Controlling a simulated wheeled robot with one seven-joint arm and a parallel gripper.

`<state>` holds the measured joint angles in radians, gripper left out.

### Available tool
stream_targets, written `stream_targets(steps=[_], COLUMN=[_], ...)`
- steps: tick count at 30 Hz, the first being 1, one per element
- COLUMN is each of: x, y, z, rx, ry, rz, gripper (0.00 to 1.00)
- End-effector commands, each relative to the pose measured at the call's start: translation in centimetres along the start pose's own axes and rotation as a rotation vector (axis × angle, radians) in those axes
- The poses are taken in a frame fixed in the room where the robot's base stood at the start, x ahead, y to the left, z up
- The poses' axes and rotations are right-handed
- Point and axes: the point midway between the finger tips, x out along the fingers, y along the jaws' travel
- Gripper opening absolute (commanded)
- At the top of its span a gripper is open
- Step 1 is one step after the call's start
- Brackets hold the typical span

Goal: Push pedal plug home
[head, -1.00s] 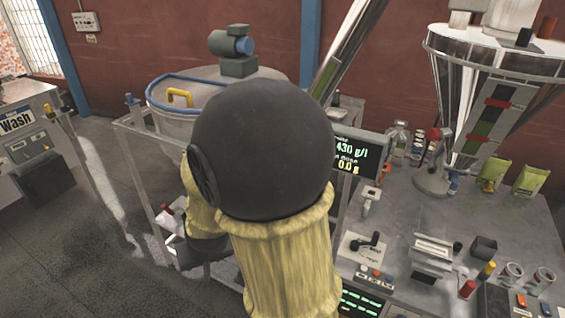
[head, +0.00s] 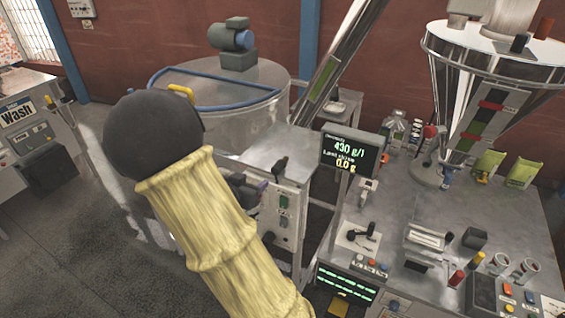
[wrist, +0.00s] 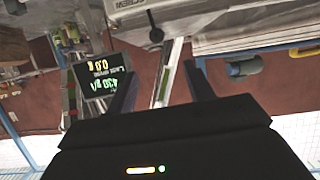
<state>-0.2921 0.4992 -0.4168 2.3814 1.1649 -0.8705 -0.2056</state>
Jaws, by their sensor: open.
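My gripper (wrist: 161,67) shows in the wrist view with its two dark fingers apart and nothing between them. That view is turned upside down. In the head view my arm covers most or all of the gripper. I cannot pick out the pedal plug for certain in either view. A grey control box (head: 268,225) with a green part and small dark fittings stands just right of my arm in the head view. Whether one of these fittings is the plug or its socket, I cannot tell. No pedal shows clearly.
A large tank (head: 240,105) with a blue rim stands behind my arm. A readout screen (head: 350,153) stands right of the control box and shows in the wrist view (wrist: 100,75). The bench (head: 400,210) on the right holds bottles, levers and a steel hopper (head: 490,50).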

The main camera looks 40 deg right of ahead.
Motion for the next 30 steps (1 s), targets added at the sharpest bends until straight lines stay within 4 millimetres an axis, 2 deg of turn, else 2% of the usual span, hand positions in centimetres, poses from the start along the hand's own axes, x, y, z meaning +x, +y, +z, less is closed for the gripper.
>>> stream_targets(steps=[5,12,21,24,30], x=[2.0,6.5,11.2,12.0,12.1], y=[0.1,0.5,0.2,0.1,0.0], z=[-0.1,-0.2,-0.1,0.0,0.1], rx=[-0.001,0.002,0.001,0.000,0.000], ry=[0.001,-0.001,-0.002,-0.002,-0.002], rz=[0.005,0.012,0.005,0.001,-0.002], gripper=[0.52,0.52,0.52,0.52,0.52])
